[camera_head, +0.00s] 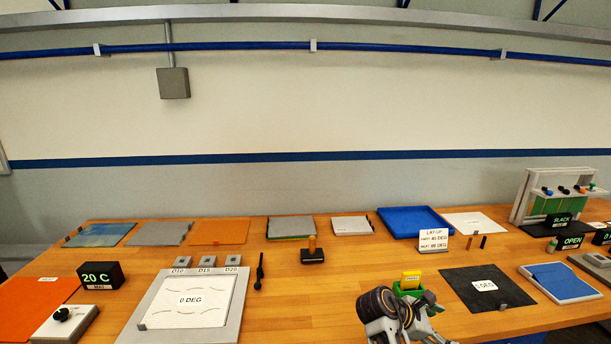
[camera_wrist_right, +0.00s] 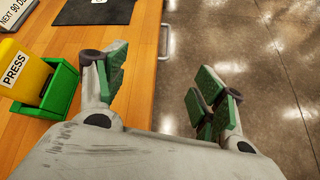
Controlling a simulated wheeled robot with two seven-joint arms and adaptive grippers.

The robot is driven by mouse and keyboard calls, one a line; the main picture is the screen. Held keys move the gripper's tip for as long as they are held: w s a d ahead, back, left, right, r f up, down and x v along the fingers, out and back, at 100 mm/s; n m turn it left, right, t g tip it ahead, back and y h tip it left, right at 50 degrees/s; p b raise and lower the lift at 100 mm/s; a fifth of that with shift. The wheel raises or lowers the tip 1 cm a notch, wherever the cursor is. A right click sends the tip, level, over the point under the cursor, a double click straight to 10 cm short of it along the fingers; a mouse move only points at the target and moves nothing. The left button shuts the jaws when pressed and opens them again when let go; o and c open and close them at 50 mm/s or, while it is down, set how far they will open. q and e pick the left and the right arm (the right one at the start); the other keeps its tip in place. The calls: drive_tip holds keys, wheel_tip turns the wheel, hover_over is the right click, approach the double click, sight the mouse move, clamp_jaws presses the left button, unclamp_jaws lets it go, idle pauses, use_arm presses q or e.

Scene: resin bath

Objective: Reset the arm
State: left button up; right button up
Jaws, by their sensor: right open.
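My right gripper (camera_head: 409,326) is at the bottom of the head view, near the front edge of the table. In the right wrist view the right gripper (camera_wrist_right: 160,95) has its green-padded fingers spread apart. Nothing is between them, and floor and table edge show below. My left gripper is not in view.
A white plate marked 0 DEG (camera_head: 190,325) lies left of centre. A black mat (camera_head: 470,285) lies to the right. The middle of the table is clear.

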drive_tip(key=s+a+f+m+t+y, duration=0.1)
drive_tip(key=s+a+f+m+y, duration=0.2)
drive_tip(key=s+f+m+y, duration=0.4)
drive_tip(key=s+a+f+m+y, duration=0.35)
drive_tip(key=s+a+m, duration=0.45)
drive_tip(key=s, duration=0.5)
wheel_tip(320, 180, down, 32)
drive_tip(key=s+n, duration=0.1)
drive_tip(key=s, duration=0.2)
drive_tip(key=s+d+f+g, duration=0.1)
drive_tip(key=s+d+f, duration=0.2)
drive_tip(key=s+f, duration=1.7)
drive_tip(key=shift+s+d+f+g+y, duration=0.25)
drive_tip(key=shift+s+g+y, duration=0.15)
drive_tip(key=shift+s, duration=0.65)
drive_tip(key=shift+r+p, duration=0.6)
